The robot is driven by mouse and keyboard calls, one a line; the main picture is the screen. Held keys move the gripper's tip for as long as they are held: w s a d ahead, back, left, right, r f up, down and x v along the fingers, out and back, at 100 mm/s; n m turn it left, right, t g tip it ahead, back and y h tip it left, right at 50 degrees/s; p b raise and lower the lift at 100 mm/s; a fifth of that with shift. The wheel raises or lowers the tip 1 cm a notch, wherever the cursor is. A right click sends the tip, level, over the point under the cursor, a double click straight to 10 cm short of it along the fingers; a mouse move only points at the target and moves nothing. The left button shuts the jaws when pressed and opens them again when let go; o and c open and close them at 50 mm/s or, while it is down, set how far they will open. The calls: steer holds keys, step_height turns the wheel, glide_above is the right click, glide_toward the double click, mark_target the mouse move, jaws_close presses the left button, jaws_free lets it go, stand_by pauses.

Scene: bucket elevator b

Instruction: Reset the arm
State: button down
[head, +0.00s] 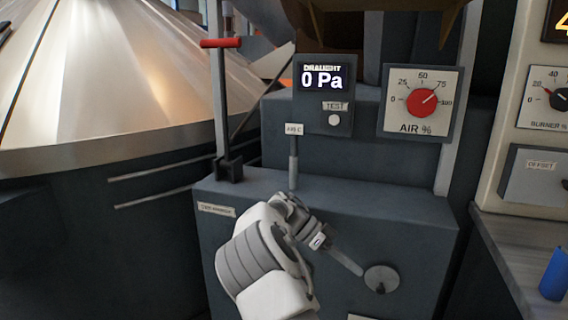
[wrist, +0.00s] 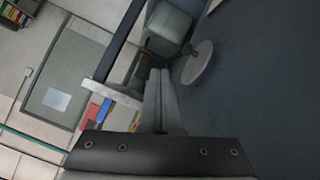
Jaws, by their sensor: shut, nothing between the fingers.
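My gripper (wrist: 160,74) is shut and empty in the wrist view, its two grey fingers side by side. A pale round disc (wrist: 197,63) on the dark surface lies just right of the fingertips, apart from them in the picture. In the head view, my white and grey arm (head: 262,265) reaches up in front of a dark grey cabinet (head: 420,215). My fingers cannot be made out there. Close by the arm's end, a grey lever (head: 345,262) slants down to a round hub (head: 382,279) on the cabinet front. I cannot tell whether anything touches the lever.
An upright lever (head: 293,165) stands on the cabinet top behind my arm. A post with a red handle (head: 221,43) rises at left, beside a large metal cone (head: 110,80). The draught display (head: 323,78) reads 0 Pa, next to the AIR % dial (head: 421,102). A blue object (head: 553,275) is at right.

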steer(key=s+d+r+n+t+y, duration=0.2)
steer(key=s+r+n+t+y, duration=0.2)
steer(key=s+r+n+y, duration=0.75)
steer(key=s+a+r+n+t+h, duration=0.1)
steer(key=s+a+n+t, duration=0.15)
steer(key=s, duration=0.65)
steer(key=s+a+r+n+t, duration=0.1)
steer(key=s+a+n+t, duration=0.2)
steer(key=s, duration=0.7)
step_height(320, 180, up, 24)
steer(key=p, duration=2.3)
steer(key=shift+d+f+n+p, duration=0.2)
steer(key=shift+d+n+p, duration=0.1)
steer(key=shift+d+p, duration=0.1)
steer(key=shift+w+t, duration=0.1)
steer(key=shift+t, duration=0.15)
